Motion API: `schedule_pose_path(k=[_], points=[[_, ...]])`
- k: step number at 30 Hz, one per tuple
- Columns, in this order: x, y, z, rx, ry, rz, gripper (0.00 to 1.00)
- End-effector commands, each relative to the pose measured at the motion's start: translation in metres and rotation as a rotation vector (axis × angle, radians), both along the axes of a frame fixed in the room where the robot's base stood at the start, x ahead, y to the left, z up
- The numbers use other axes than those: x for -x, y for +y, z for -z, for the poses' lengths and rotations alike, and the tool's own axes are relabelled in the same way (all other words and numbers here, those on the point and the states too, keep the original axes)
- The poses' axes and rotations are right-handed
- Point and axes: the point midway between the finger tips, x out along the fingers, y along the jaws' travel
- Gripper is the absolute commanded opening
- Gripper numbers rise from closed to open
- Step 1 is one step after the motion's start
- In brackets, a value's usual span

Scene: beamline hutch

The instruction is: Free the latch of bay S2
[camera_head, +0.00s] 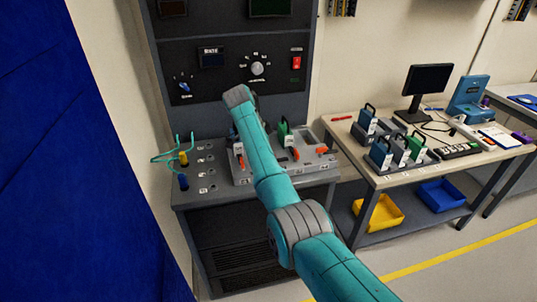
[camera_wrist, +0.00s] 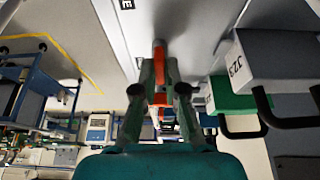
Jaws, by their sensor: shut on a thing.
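In the wrist view an orange latch lever (camera_wrist: 160,62) stands between the two fingers of my gripper (camera_wrist: 161,92), which is shut on it. A green and white block (camera_wrist: 232,100) with a black handle sits beside it, its label partly readable. In the head view my arm hides the gripper and part of the grey bay deck (camera_head: 242,180). Orange levers show there by the left slot (camera_head: 240,160), in the middle (camera_head: 294,153) and at the right (camera_head: 322,150). A green block (camera_head: 283,135) stands by the middle lever. The bay labels are too small to read, so I cannot tell which is S2.
A panel with a dial (camera_head: 257,68) and red switch (camera_head: 297,63) rises behind the deck. Teal cables with a yellow plug (camera_head: 183,158) are at the left. The right table (camera_head: 370,178) holds several handled blocks and a monitor (camera_head: 427,82).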

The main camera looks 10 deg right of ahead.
Motion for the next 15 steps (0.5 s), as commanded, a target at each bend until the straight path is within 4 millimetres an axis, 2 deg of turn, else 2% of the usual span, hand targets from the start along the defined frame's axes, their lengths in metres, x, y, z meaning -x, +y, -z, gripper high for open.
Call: schedule_pose_path(k=[11, 12, 15], points=[[-0.0003, 0.0007, -0.0001, -0.002, -0.001, 0.004, 0.00], [-0.0003, 0.0007, 0.0000, -0.002, -0.001, 0.004, 0.13], [-0.0002, 0.0006, -0.0001, -0.001, -0.001, 0.004, 0.35]])
